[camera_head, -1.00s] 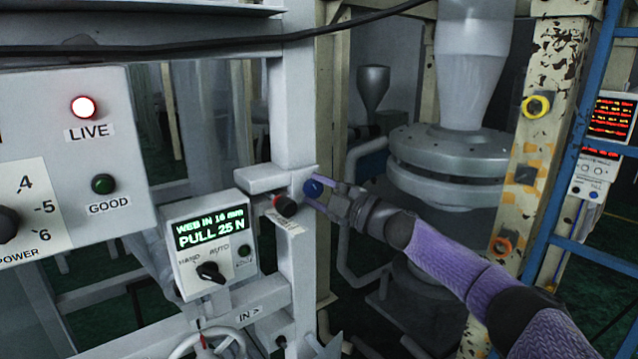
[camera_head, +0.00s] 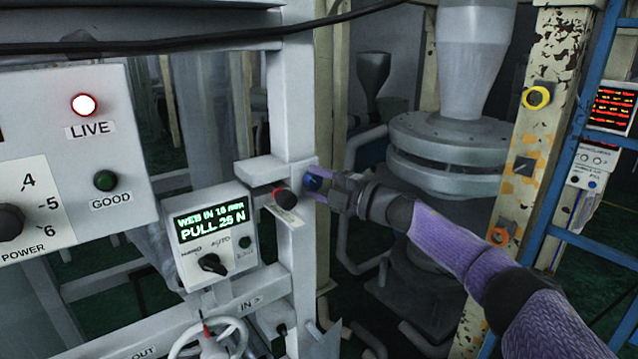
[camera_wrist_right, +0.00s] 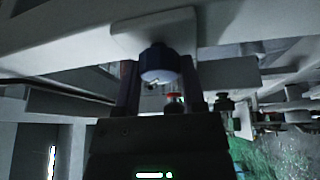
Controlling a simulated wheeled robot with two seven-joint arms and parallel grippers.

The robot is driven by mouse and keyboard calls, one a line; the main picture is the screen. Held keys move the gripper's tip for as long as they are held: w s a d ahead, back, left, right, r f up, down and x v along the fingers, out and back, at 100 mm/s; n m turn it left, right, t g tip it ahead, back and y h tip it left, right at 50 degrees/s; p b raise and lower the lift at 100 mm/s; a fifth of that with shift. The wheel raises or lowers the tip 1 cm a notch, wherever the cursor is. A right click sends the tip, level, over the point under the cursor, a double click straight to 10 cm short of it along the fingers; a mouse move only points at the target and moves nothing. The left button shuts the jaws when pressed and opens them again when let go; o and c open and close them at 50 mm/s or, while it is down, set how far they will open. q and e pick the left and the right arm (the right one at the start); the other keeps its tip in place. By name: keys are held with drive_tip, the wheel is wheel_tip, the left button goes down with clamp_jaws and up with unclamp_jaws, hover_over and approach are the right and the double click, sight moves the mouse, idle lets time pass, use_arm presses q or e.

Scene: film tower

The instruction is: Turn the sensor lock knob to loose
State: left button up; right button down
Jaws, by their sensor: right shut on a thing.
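The sensor lock knob appears to be the small blue knob (camera_head: 312,182) on the right face of the grey upright post. It also shows as a dark blue round knob (camera_wrist_right: 158,64) in the right wrist view, with a finger on each side. My right gripper (camera_head: 318,184) reaches in from the right and is shut on this knob. Its fingers also show in the right wrist view (camera_wrist_right: 160,88). Whether the knob stands at loose or tight cannot be read. My left gripper is not in view.
A black knob with a red ring (camera_head: 284,198) and a small label sits just left of the post. A display box (camera_head: 212,235) reads PULL 25 N. A control panel (camera_head: 120,150) with a lit LIVE lamp is at the left. A black cable (camera_head: 200,47) crosses above.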

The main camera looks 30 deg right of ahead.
drive_tip(key=shift+c, duration=0.9)
unclamp_jaws()
drive_tip(key=r+b+v, duration=0.1)
drive_tip(key=b+v, duration=0.4)
drive_tip(key=v, duration=0.4)
drive_tip(key=shift+s+d+f+b, duration=0.2)
drive_tip(key=shift+s+f+b, duration=0.15)
drive_tip(key=shift+f, duration=0.2)
